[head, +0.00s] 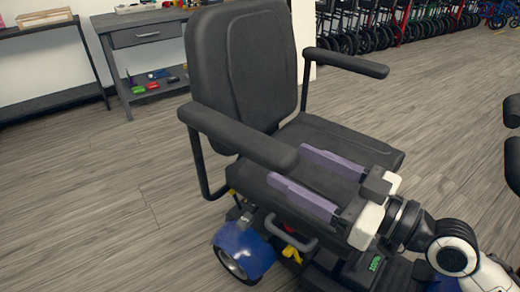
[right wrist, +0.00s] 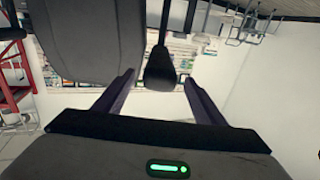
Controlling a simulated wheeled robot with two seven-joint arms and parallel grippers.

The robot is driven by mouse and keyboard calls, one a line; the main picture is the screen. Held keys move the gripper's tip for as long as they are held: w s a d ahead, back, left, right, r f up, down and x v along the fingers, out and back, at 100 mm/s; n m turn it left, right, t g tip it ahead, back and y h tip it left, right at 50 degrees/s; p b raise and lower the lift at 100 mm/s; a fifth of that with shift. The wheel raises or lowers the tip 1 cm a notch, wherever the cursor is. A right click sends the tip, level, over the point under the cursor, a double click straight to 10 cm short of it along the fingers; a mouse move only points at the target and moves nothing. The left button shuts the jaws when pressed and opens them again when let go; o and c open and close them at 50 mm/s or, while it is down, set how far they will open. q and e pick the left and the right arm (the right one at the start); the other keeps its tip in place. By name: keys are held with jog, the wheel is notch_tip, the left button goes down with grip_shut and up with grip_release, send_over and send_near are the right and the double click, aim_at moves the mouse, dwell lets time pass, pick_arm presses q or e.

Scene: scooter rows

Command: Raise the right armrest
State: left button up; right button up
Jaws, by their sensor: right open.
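The scooter's right armrest (head: 238,138), a black padded bar, is on the picture's left side of the seat. It lies about level, in its lowered position. My right gripper (head: 286,165) comes in from the lower right, open, its two purple fingers pointing at the armrest's front end. In the right wrist view, the armrest's end (right wrist: 160,70) shows between and beyond the open fingers (right wrist: 160,82). I see no contact, but exact depth is hard to tell. My left gripper is not in view.
The black backrest (head: 240,65) and seat (head: 340,140) are beside the armrest. The other armrest (head: 345,63) is also level. A grey workbench (head: 145,38) stands behind at left, and rows of wheelchairs stand at the back right. Floor at left is clear.

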aim_at(260, 148)
jog(key=x, duration=0.9)
